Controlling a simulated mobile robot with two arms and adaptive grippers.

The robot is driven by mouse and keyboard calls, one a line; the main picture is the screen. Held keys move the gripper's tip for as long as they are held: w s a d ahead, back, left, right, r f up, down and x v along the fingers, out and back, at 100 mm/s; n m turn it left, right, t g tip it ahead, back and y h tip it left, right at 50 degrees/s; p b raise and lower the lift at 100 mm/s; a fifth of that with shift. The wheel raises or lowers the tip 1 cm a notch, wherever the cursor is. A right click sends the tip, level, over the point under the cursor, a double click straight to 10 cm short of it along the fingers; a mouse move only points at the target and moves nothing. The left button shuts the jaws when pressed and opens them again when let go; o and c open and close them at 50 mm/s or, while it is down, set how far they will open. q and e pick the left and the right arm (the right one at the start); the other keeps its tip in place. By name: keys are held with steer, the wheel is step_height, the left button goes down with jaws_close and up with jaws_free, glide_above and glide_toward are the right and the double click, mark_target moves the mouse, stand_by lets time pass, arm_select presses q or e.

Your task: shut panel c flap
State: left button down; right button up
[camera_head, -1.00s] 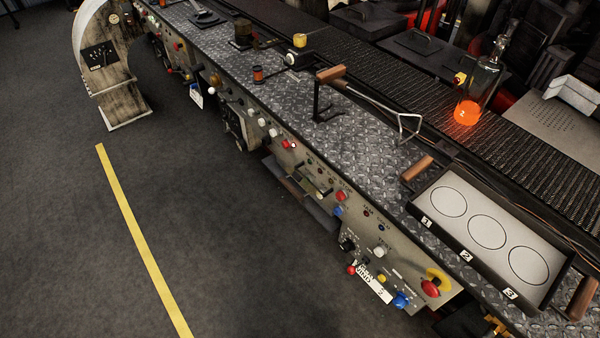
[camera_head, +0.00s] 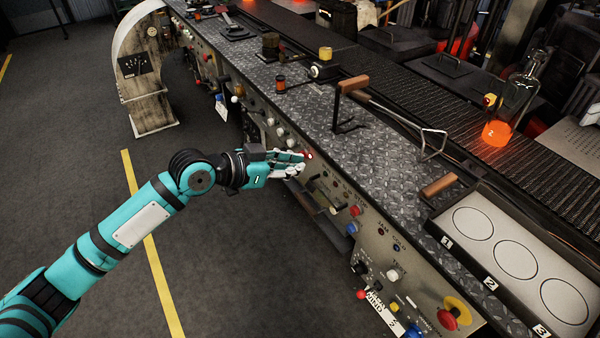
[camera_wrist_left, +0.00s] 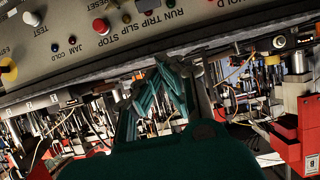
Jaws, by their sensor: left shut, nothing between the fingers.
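A dark flap (camera_head: 328,220) juts out from the lower front of the console (camera_head: 372,240), below the buttons, and looks open. No letter C is readable on it, so I cannot tell which panel it belongs to. My left gripper (camera_head: 300,164) is shut and empty at the console front, up and left of the flap, by a red button. Whether it touches the console is unclear. In the left wrist view the fingers (camera_wrist_left: 180,72) lie just under the control panel (camera_wrist_left: 85,62), in front of an open interior (camera_wrist_left: 80,125) with wires. My right gripper is out of view.
Buttons and knobs, including a red button (camera_head: 450,318) on yellow, stick out along the console. A tray (camera_head: 432,222) with three numbered circles and a wood-handled tool (camera_head: 354,84) lie on top. The floor (camera_head: 250,270) in front is clear.

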mark_target(334, 162)
arm_select(q)
steer(key=x, duration=0.9)
steer(key=shift+r+p, duration=0.15)
steer(key=shift+p, duration=0.2)
steer(key=f, duration=0.1)
steer(key=s+a+f, duration=0.1)
steer(key=a+f, duration=0.1)
steer(key=shift+s+a, duration=0.15)
steer(key=shift+s, duration=0.1)
steer(key=shift+f, duration=0.1)
